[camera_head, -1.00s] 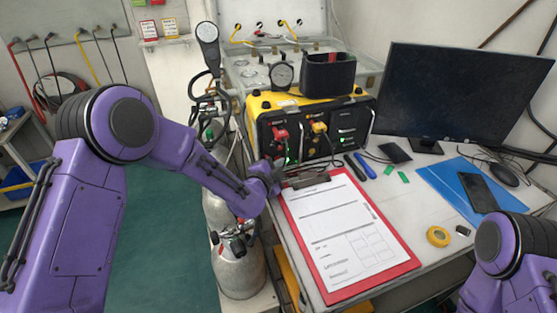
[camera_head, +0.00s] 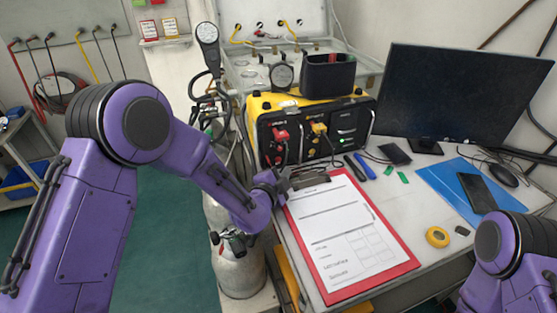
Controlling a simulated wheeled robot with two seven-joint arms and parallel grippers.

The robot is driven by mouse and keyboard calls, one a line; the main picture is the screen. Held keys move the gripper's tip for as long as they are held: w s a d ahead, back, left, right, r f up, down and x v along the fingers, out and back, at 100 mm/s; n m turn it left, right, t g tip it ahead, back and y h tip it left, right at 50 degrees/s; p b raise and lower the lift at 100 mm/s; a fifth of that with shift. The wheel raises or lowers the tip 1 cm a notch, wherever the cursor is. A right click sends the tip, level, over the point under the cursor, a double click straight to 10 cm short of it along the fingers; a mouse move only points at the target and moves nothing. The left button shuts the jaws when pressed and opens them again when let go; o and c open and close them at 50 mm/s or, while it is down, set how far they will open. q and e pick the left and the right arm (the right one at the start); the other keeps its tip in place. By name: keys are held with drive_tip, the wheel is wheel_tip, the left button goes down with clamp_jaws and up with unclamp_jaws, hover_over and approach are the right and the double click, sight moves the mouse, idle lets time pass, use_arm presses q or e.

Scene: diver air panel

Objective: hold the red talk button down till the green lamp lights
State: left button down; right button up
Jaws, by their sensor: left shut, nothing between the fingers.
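The yellow-and-black air panel (camera_head: 338,118) stands at the back of the bench. A red fitting (camera_head: 281,134) sits on the left of its front face. I cannot tell whether this is the talk button; no other clear red button shows. A small green light (camera_head: 342,141) glows on the right of the face; the area under the red fitting is dark. My left gripper (camera_head: 284,179) is shut and empty, below and apart from the red fitting, by the clipboard's top left corner. My right gripper is out of view; only part of my right arm shows at bottom right.
A red clipboard (camera_head: 408,262) with a white form lies in front of the panel. A monitor (camera_head: 460,95), a blue folder (camera_head: 445,180), a phone (camera_head: 478,192) and yellow tape (camera_head: 437,237) are to the right. A gas cylinder (camera_head: 240,270) stands left of the bench.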

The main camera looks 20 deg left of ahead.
use_arm(q)
drive_tip(key=shift+s+d, duration=0.4)
drive_tip(key=shift+s, duration=0.2)
drive_tip(key=shift+s+d, duration=0.4)
drive_tip(key=shift+s, duration=0.2)
